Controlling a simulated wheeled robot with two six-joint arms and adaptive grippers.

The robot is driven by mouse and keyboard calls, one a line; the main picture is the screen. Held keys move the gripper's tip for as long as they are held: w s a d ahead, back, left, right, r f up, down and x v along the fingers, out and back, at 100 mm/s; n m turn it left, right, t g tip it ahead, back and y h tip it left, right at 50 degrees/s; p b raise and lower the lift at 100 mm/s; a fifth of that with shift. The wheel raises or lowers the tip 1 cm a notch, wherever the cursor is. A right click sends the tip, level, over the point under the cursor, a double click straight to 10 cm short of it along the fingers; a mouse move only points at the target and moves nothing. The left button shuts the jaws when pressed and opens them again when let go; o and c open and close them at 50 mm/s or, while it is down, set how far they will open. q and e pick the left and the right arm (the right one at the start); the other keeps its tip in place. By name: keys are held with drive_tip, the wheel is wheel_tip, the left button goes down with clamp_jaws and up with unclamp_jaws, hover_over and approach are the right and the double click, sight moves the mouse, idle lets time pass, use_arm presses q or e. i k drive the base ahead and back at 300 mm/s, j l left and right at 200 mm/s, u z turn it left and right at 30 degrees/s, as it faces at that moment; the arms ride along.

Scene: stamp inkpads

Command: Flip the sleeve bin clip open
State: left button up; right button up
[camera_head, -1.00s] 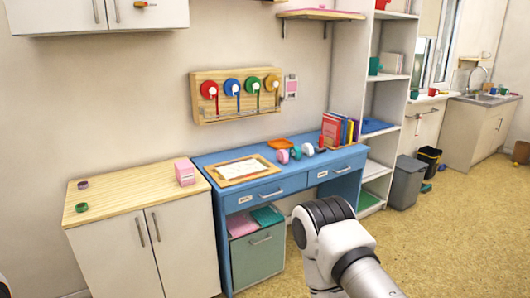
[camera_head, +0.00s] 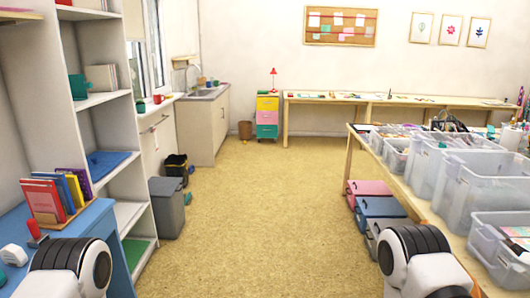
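No bin is clearly marked as the sleeve bin, and no clip can be made out at this distance. Several clear plastic bins (camera_head: 462,195) stand on the wooden table at the right, with mixed contents. Below that table are a pink lidded box (camera_head: 369,188), a blue lidded box (camera_head: 381,207) and a grey lidded box (camera_head: 374,232). Parts of my two arms show at the bottom left and bottom right. Neither gripper is in view, so I cannot see their fingers.
A blue desk (camera_head: 98,221) with a book rack and a white shelf unit (camera_head: 97,100) line the left side. A grey waste bin (camera_head: 168,208) stands past them. Open floor (camera_head: 250,220) runs down the middle to a long wooden bench (camera_head: 345,98).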

sight(416, 144)
drive_tip(key=i+z, duration=0.55)
drive_tip(key=z, duration=0.25)
drive_tip(key=i+j+z, duration=0.1)
drive_tip(key=i+z, duration=0.3)
drive_tip(key=i+j+u, duration=0.25)
drive_tip(key=i+j, duration=0.2)
drive_tip(key=i+j+u, duration=0.25)
drive_tip(key=i, duration=0.4)
drive_tip(key=i+l+u, duration=0.1)
drive_tip(key=i+l, duration=0.15)
drive_tip(key=i+l+u, duration=0.15)
drive_tip(key=l, duration=0.2)
drive_tip(key=i+l+u, duration=0.1)
drive_tip(key=i+l, duration=0.15)
drive_tip(key=l, duration=0.1)
